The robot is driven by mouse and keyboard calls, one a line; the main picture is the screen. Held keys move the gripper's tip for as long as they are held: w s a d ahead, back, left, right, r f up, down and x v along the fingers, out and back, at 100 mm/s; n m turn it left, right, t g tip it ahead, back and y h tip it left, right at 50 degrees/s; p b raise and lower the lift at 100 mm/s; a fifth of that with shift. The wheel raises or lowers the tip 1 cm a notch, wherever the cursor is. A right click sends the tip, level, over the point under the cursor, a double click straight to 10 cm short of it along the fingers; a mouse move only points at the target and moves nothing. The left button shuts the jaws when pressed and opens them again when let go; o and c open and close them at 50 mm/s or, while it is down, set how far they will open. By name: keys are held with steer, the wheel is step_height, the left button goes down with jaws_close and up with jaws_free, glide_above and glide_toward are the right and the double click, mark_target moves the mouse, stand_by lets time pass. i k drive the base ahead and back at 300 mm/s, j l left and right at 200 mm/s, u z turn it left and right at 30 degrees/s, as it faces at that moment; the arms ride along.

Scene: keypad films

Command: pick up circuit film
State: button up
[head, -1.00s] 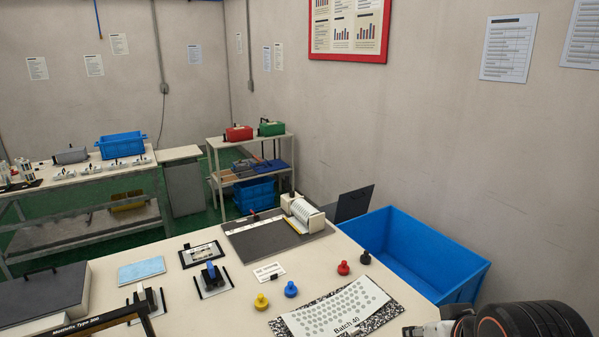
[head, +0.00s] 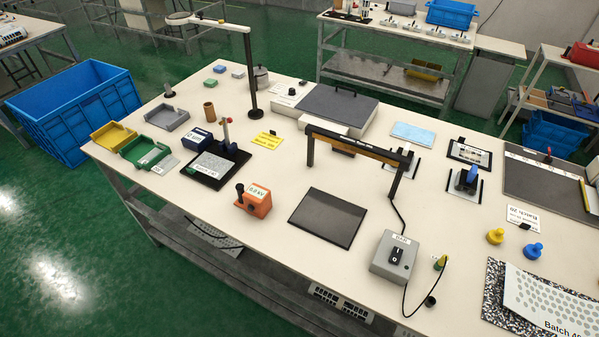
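A white film sheet with rows of grey dots and the print "Batch 4…" (head: 553,304) lies at the lower right of the head view. It rests on a black-and-white speckled mat (head: 492,297) on the bench, and its right end is cut off by the picture edge. It looks slightly curved. I cannot tell for certain that it is the circuit film. My gripper is not in view.
The white bench (head: 262,290) also carries a dark plate (head: 328,218), a black-and-orange arch (head: 355,150), a grey switch box (head: 393,258) with a cable, an orange tester (head: 254,199), and yellow (head: 495,236) and blue (head: 533,251) knobs. A blue crate (head: 75,105) stands left.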

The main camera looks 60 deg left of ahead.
mark_target(215, 167)
steer(key=u, duration=2.85)
